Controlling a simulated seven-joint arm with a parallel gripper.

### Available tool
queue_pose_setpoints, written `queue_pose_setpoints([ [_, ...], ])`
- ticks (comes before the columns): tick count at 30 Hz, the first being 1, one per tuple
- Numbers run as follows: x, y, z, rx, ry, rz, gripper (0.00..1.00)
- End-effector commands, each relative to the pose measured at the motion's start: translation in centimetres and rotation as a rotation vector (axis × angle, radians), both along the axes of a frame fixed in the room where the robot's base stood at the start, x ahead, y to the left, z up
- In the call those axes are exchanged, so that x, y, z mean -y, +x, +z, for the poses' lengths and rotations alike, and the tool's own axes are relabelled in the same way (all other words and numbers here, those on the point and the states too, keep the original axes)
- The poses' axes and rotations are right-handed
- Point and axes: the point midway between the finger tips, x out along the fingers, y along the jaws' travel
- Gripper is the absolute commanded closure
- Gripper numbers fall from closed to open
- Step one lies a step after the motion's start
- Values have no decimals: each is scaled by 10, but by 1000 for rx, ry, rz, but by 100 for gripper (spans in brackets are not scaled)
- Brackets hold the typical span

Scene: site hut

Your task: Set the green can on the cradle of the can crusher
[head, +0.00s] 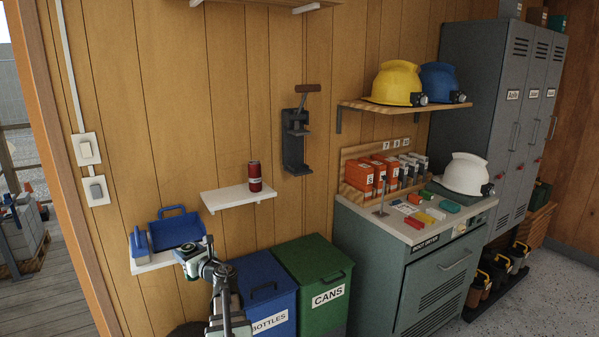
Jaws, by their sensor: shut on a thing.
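The can crusher (296,142) is a dark grey device on the wood wall, with a brown handle at its top. Its cradle at the lower end looks empty. A dark red can (255,177) stands upright on a white shelf.
The white shelf (225,198) lies between my gripper and the crusher. Below are a blue bottles bin (262,276) and a green cans bin (312,262). A cluttered cabinet (385,262) stands right.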

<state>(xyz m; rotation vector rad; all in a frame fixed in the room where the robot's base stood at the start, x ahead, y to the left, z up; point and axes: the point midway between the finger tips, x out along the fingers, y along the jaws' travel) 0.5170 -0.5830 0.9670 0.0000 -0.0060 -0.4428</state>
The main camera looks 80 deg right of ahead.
Motion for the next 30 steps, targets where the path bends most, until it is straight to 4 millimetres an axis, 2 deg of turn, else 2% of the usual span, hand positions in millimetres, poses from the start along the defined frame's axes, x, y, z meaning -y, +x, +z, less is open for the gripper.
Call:
queue_pose_setpoints([
  [1, 17, -12, 4, 0, -2, -17, 94],
  [8, 80, -62, 25, 2, -3, -66, 94],
  [14, 142, -108, 53, 2, -4, -102, 94],
  [21, 219, -166, 98, 1, -3, -141, 94],
  [30, 302, -248, 162, -3, -1, -215, 94],
])
